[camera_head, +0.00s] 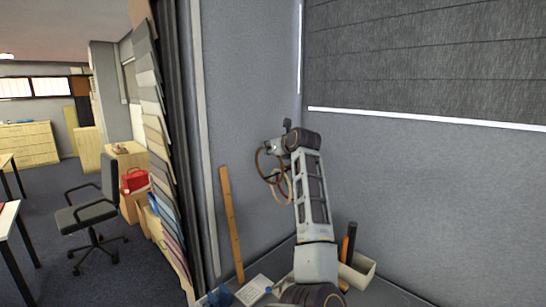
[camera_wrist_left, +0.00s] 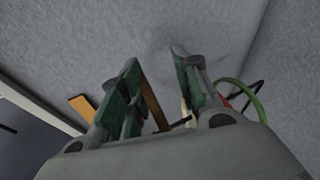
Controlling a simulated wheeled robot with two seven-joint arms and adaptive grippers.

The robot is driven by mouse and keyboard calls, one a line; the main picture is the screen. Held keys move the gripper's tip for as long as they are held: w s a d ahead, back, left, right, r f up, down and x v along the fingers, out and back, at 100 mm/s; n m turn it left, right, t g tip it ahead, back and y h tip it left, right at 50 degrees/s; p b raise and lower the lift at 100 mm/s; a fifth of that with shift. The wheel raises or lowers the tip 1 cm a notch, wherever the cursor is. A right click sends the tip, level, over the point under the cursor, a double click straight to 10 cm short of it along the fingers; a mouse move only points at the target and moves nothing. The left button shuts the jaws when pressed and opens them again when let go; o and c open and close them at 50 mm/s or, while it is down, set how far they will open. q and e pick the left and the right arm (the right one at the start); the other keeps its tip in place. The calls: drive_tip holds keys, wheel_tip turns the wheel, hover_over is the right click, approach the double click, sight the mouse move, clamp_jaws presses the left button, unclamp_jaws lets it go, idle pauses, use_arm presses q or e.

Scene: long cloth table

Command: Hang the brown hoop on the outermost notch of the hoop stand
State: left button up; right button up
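My left gripper (camera_head: 272,150) is raised above the table, beside a thin brown hoop (camera_head: 262,172). In the left wrist view the two green-padded fingers of my left gripper (camera_wrist_left: 158,65) stand apart with a visible gap. A brown strip (camera_wrist_left: 153,105), probably the brown hoop, runs between them, closer to the left finger; I cannot tell whether it hangs on anything. A dark piece of what may be the hoop stand (camera_wrist_left: 261,86) shows at the right, by a green hoop (camera_wrist_left: 248,92). Most of the stand and its notches are hidden. My right gripper is not in view.
A long wooden ruler (camera_head: 232,225) leans at the wall. A pale box (camera_head: 357,272) with upright dark and orange items stands right of my arm. White paper (camera_head: 254,290) and a blue item (camera_head: 220,297) lie left. The grey wall (camera_head: 420,190) is close behind.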

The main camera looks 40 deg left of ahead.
use_arm(q)
drive_tip(key=shift+r, duration=0.55)
drive_tip(key=shift+a+r, duration=0.1)
drive_tip(key=shift+a, duration=0.05)
